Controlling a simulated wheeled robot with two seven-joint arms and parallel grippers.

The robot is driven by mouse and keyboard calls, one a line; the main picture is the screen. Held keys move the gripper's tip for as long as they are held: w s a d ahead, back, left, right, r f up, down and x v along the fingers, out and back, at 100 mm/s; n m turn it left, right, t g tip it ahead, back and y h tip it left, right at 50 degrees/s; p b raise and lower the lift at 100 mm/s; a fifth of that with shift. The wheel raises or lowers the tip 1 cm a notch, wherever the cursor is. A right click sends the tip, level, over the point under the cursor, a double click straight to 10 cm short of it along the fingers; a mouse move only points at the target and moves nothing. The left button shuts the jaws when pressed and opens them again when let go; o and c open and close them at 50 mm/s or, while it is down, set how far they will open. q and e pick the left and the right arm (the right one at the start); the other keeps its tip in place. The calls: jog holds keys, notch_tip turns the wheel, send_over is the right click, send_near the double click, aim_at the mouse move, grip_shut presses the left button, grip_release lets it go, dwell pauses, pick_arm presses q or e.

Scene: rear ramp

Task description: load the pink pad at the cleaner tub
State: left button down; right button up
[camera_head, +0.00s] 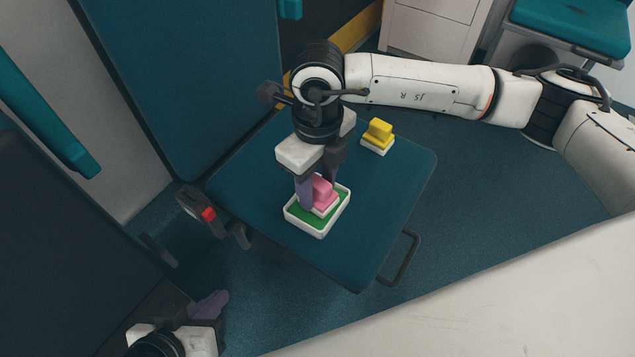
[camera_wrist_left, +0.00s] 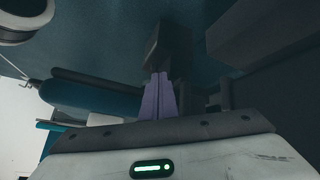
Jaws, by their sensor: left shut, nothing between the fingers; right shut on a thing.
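The pink pad (camera_head: 321,190) is a stepped pink block. It sits in or just above the white-rimmed tub (camera_head: 317,236) with a green inside; whether it touches the green cannot be told. My right gripper (camera_head: 318,193) points down over the tub and is shut on the pink pad, its fingers hiding part of it. My left gripper (camera_head: 215,303) is low at the left, away from the seat and tub. Its purple fingers (camera_wrist_left: 158,97) are closed together and empty in the left wrist view.
A yellow pad (camera_head: 378,134) on a white base stands at the back right of the teal seat (camera_head: 400,190). A grey bracket with a red button (camera_head: 208,214) is at the seat's left edge. A metal loop handle (camera_head: 405,262) sticks out at the front right.

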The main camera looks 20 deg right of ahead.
aim_at(318, 180)
jog(key=shift+f+b, duration=0.4)
dwell(1.3)
jog(key=shift+r+p, duration=0.5)
jog(key=shift+r, duration=0.2)
jog(key=shift+r+p, duration=1.85)
jog(key=shift+r, duration=1.05)
